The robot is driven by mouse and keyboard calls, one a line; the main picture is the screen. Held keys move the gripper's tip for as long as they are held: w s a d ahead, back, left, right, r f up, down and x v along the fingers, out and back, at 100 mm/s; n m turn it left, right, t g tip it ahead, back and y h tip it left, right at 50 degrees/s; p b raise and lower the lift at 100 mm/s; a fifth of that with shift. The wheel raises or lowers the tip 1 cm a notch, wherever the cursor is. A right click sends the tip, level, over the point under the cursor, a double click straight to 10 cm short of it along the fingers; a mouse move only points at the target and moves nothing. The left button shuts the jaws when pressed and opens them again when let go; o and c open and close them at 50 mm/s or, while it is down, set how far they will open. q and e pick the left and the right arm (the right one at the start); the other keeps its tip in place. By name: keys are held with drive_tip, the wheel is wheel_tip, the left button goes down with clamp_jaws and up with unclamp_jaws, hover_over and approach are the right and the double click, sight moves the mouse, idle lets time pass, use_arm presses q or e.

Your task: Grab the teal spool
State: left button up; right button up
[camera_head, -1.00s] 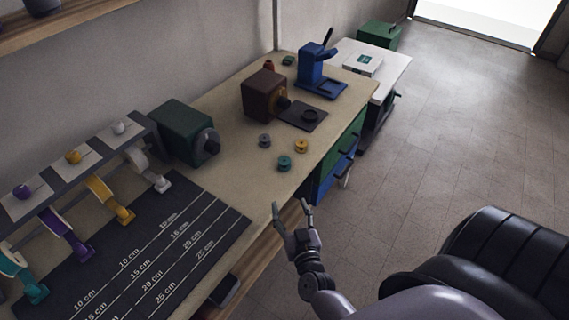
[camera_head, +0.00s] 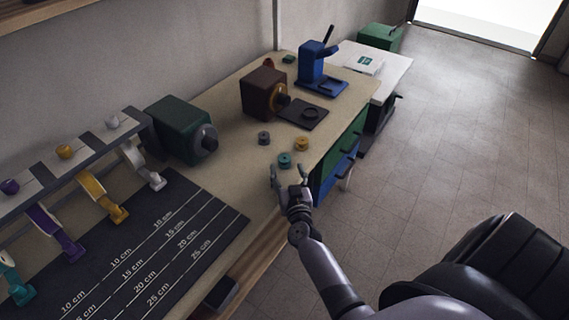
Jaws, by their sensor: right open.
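The teal spool (camera_head: 285,159) lies on the tan workbench (camera_head: 235,147), near its front edge. My right gripper (camera_head: 288,173) is open, with its fingers pointing at the bench just on the near side of the teal spool. The fingers look empty, and I cannot tell whether one touches the spool. My left gripper is not in view.
A yellow spool (camera_head: 301,144) and a grey spool (camera_head: 264,138) lie close beside the teal one. Behind them stand a brown machine (camera_head: 262,92) and a dark plate (camera_head: 303,114). A dark measuring mat (camera_head: 165,235) covers the near bench. A black chair (camera_head: 490,265) stands at right.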

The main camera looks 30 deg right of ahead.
sight(286, 163)
drive_tip(key=b+x, duration=0.1)
drive_tip(key=x, duration=0.3)
drive_tip(key=shift+w+d+f, duration=0.1)
drive_tip(key=shift+f, duration=0.05)
drive_tip(key=shift+c, duration=0.3)
drive_tip(key=c, duration=0.8)
